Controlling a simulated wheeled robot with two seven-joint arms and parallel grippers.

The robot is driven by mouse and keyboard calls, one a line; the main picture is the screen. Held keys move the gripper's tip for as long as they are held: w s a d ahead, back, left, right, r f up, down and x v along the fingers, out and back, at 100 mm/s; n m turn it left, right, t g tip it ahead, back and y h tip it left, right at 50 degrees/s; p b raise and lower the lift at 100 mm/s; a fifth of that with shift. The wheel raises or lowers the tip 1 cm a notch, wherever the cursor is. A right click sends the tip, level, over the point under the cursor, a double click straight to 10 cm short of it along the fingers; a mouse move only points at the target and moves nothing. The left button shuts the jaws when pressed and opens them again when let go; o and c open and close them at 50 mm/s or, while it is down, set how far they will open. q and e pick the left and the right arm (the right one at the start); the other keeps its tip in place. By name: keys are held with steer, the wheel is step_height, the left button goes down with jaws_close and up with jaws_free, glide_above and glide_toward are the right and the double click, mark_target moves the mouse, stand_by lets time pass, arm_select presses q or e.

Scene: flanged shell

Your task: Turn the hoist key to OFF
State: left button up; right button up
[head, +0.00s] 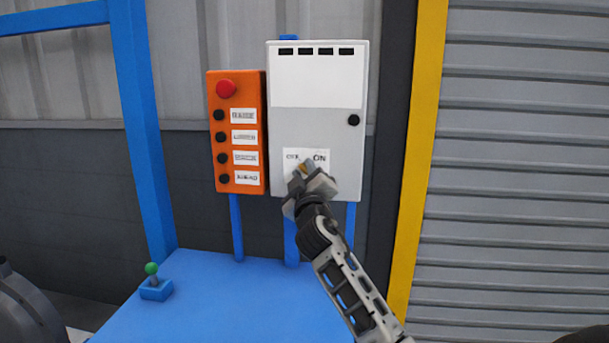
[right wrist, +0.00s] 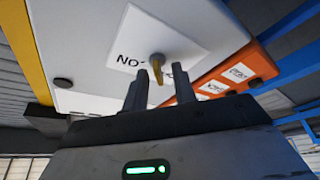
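The grey-white hoist panel (head: 318,125) hangs on a blue post at the centre of the head view. Its white label (head: 320,156) has ON at the right and smaller, blurred lettering at the left. The brass-coloured key (right wrist: 157,66) sticks out from this label in the right wrist view. My right gripper (head: 309,174) is at the key, covering most of it in the head view. In the right wrist view its two fingers (right wrist: 159,88) are apart, on either side of the key, with gaps visible. Which way the key points is unclear. My left gripper is out of view.
An orange button box (head: 238,104) with a red button (head: 226,88) is just left of the panel. A blue table (head: 215,300) lies below, with a green-knobbed lever (head: 153,280) at its left. A yellow post (head: 418,150) stands to the right.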

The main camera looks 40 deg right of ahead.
steer(key=shift+s, duration=0.1)
